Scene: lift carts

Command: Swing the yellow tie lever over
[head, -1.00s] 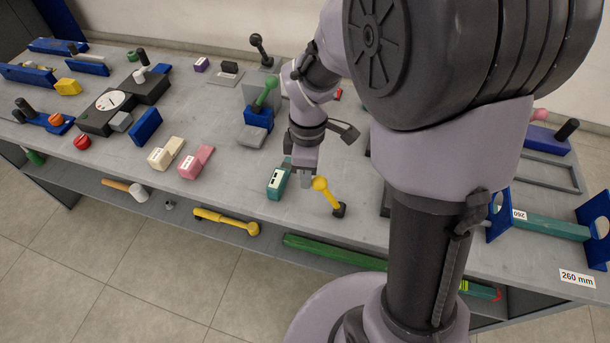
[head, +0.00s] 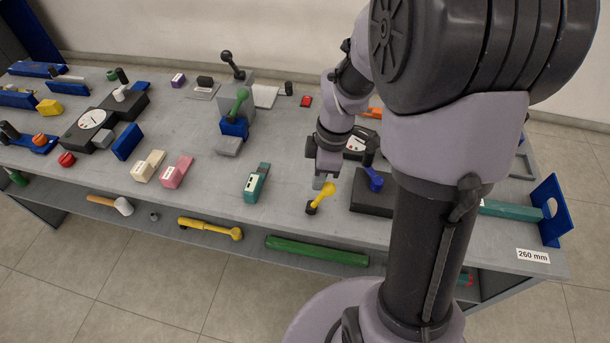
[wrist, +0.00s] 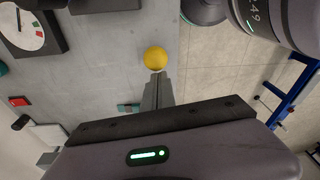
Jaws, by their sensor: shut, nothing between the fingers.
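The yellow tie lever (head: 321,197) stands near the front edge of the bench. Its round knob leans up and to the right of its small dark foot (head: 311,208) in the head view. My gripper (head: 318,183) is shut and empty, with its fingertips just left of the knob. In the wrist view the yellow knob (wrist: 155,58) sits right beyond the shut fingertips (wrist: 155,78). I cannot tell whether they touch. The lever's shaft and foot are hidden in the wrist view.
A dark block with a blue lever (head: 373,180) stands close to the right. A teal and green block (head: 257,184) lies to the left, with bare bench between. A blue unit with a green lever (head: 236,122) stands further back. The bench's front edge is near.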

